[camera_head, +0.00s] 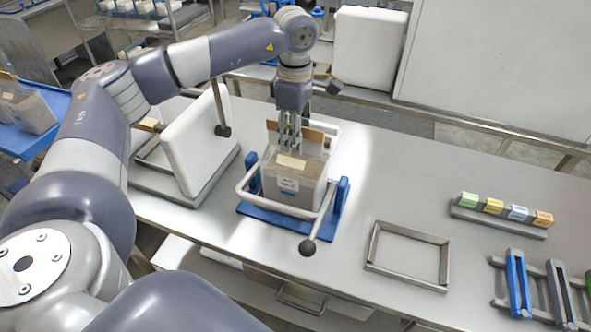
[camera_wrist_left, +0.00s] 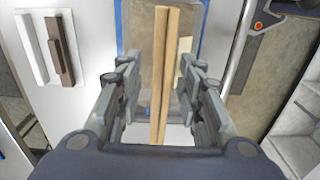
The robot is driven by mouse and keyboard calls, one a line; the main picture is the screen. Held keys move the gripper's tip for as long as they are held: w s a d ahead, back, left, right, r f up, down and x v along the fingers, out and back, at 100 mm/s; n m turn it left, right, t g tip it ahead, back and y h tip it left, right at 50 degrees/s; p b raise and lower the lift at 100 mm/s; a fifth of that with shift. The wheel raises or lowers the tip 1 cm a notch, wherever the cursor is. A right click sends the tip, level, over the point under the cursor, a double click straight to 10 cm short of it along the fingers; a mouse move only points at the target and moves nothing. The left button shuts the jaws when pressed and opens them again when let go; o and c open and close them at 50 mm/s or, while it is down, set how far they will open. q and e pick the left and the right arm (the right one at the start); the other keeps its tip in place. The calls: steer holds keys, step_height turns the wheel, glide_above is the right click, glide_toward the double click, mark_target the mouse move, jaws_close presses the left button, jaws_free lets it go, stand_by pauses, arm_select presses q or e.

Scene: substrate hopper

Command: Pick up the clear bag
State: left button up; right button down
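The clear bag (camera_head: 295,180), with grey-brown contents and pale labels, stands upright in a blue-based holder (camera_head: 285,222) with a pale rail around it. A tan strip (camera_head: 312,137) runs along its top. My left gripper (camera_head: 289,143) points down at the top of the bag. In the left wrist view, the left gripper (camera_wrist_left: 160,95) has its fingers apart, one on each side of the tan strip (camera_wrist_left: 160,75). The right finger is nearer the strip; I cannot tell whether it touches. The clear bag (camera_wrist_left: 140,45) shows beyond the fingers. My right gripper is not in view.
A white panel (camera_head: 197,145) stands on a grey base left of the holder. A lever with a dark knob (camera_head: 307,248) sticks out in front. An empty metal frame (camera_head: 409,254), a coloured-block rack (camera_head: 500,218) and blue and grey tools (camera_head: 540,290) lie right.

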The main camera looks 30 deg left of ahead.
arm_select(q)
jaws_close()
steer(key=shift+w+r, duration=0.1)
steer(key=shift+r, duration=0.05)
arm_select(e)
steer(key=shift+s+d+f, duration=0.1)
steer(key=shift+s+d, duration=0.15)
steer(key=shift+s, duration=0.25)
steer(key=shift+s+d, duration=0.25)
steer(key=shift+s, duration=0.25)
